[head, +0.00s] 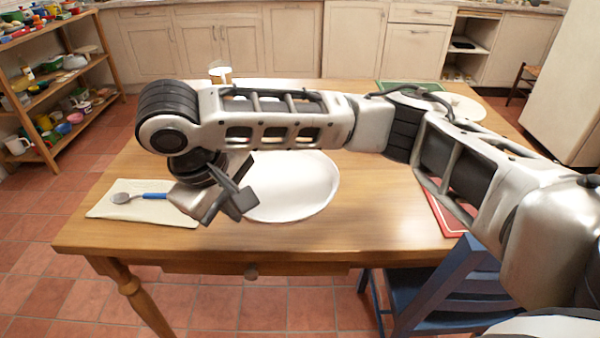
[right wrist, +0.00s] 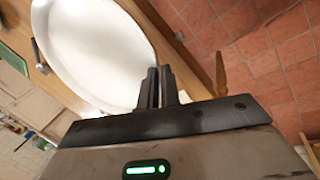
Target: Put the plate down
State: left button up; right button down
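A large white oval-looking plate (head: 300,190) is over the front middle of the wooden table (head: 390,220). Part of it is hidden behind my right arm. My right gripper (head: 236,204) is at the plate's left front edge. In the right wrist view, the fingers (right wrist: 159,88) are close together with the rim of the plate (right wrist: 95,45) running in between them, so it looks shut on the rim. I cannot tell whether the plate touches the table or is slightly above it. My left gripper is not in view.
A spoon with a blue handle (head: 140,197) lies on a cream mat (head: 115,211) at left. A glass (head: 220,72) stands behind my arm. Another white plate (head: 468,108) is at back right. A red board (head: 447,218) and blue chair (head: 460,290) are at front right.

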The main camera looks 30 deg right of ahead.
aim_at(264, 195)
jog(key=d+f+b, duration=0.1)
jog(key=d, duration=0.1)
jog(key=w+d+f, duration=0.1)
jog(key=d, duration=0.1)
jog(key=w+d+f+b, duration=0.1)
jog(key=d, duration=0.1)
jog(key=shift+w+d+f+b, duration=0.15)
jog(key=shift+w+f+b, duration=0.1)
jog(key=shift+f+b, duration=0.1)
jog(key=d+f, duration=0.1)
jog(key=f, duration=0.1)
jog(key=w+d+f+b, duration=0.1)
jog(key=d+f, duration=0.1)
jog(key=f, duration=0.1)
jog(key=w+d+f, duration=0.1)
jog(key=f, duration=0.1)
jog(key=shift+w+d+f, duration=0.25)
jog(key=shift+d, duration=0.1)
jog(key=shift+f, duration=0.4)
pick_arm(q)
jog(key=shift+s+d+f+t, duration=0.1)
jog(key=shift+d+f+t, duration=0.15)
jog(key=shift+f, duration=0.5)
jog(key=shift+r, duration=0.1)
pick_arm(e)
jog(key=shift+f, duration=0.15)
